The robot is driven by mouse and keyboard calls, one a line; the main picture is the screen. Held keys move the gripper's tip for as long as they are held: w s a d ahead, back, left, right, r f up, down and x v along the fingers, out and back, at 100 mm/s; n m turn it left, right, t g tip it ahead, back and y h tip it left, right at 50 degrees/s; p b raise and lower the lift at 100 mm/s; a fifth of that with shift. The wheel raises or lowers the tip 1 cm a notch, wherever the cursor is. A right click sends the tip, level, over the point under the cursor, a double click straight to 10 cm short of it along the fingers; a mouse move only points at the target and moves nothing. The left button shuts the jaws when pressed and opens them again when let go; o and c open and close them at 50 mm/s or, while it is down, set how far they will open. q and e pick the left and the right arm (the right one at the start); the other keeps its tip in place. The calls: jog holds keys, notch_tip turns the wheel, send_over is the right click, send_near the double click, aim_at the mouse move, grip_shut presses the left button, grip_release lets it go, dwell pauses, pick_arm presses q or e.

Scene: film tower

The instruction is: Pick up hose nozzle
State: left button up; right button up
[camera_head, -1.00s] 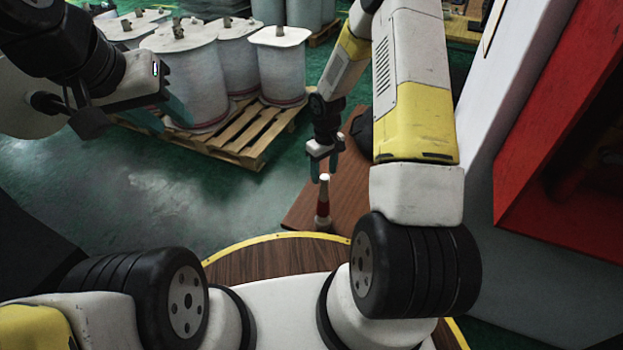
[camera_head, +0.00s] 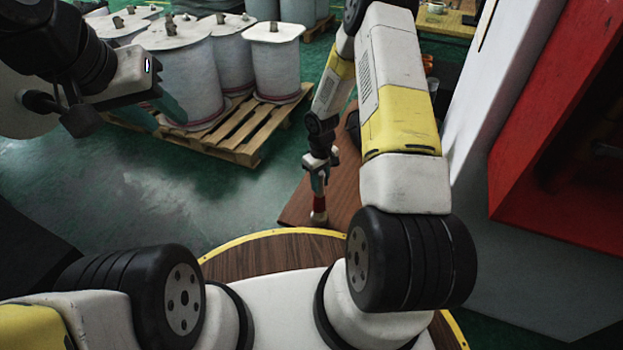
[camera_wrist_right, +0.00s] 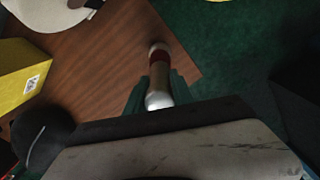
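The hose nozzle (camera_head: 319,205), with a red band and pale ends, stands upright on a brown wooden surface in the head view. My left gripper (camera_head: 157,112) is raised at the upper left, open and empty.
A yellow box (camera_wrist_right: 22,75) and a dark rounded object (camera_wrist_right: 42,132) lie beside the nozzle on the wooden surface (camera_head: 345,185). A pallet (camera_head: 235,135) with white drums stands behind. A red structure (camera_head: 540,130) is at the right. Green floor is clear at the left.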

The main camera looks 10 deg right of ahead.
grip_shut()
dwell(1.1)
